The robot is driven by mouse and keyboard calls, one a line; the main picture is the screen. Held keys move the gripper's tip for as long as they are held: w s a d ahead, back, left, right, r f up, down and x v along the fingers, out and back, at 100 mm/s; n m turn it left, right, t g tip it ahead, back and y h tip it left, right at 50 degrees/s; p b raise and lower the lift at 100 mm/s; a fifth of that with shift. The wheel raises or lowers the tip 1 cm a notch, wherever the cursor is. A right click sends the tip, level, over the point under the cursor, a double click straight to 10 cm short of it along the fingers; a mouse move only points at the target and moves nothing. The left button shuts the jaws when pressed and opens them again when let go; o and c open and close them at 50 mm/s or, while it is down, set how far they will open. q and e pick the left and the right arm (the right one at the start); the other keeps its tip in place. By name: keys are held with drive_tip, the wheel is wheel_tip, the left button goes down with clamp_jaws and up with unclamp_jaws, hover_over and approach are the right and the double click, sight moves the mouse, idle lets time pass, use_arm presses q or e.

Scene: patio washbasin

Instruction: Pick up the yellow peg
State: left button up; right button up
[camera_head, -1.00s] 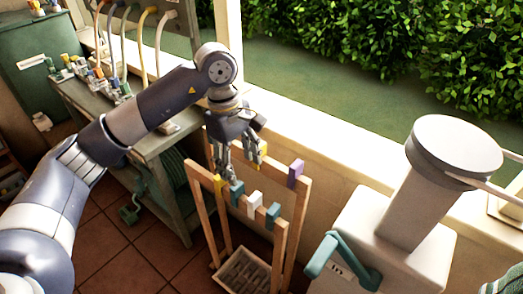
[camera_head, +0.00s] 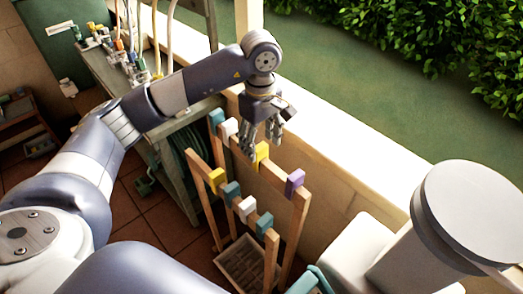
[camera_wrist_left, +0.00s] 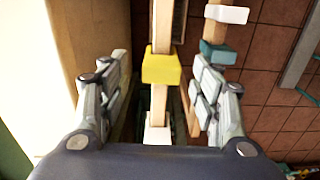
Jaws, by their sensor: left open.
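A wooden rack (camera_head: 302,215) carries coloured pegs on two rails. A yellow peg (camera_head: 262,152) sits on the far rail, between a white peg and a purple peg (camera_head: 295,180). A second yellow peg (camera_head: 216,180) sits at the left end of the near rail. My left gripper (camera_head: 263,150) is open at the far-rail yellow peg. In the left wrist view this peg (camera_wrist_left: 161,66) appears between the parted fingers (camera_wrist_left: 160,72), with no contact visible. Exact fingertip depth against the peg is unclear. My right gripper is not in view.
The far rail also holds a blue peg (camera_head: 217,118) and a white peg (camera_head: 229,129). The near rail holds teal and white pegs (camera_head: 246,208). A pale wall ledge (camera_head: 345,150) runs behind the rack.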

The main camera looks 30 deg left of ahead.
sight(260, 158)
use_arm(q)
drive_tip(key=shift+f, duration=0.6)
wheel_tip(260, 158, down, 5)
drive_tip(key=shift+s+a+r+p, duration=0.1)
drive_tip(key=shift+p, duration=1)
drive_tip(key=shift+c, duration=0.5)
drive_tip(key=c, duration=0.8)
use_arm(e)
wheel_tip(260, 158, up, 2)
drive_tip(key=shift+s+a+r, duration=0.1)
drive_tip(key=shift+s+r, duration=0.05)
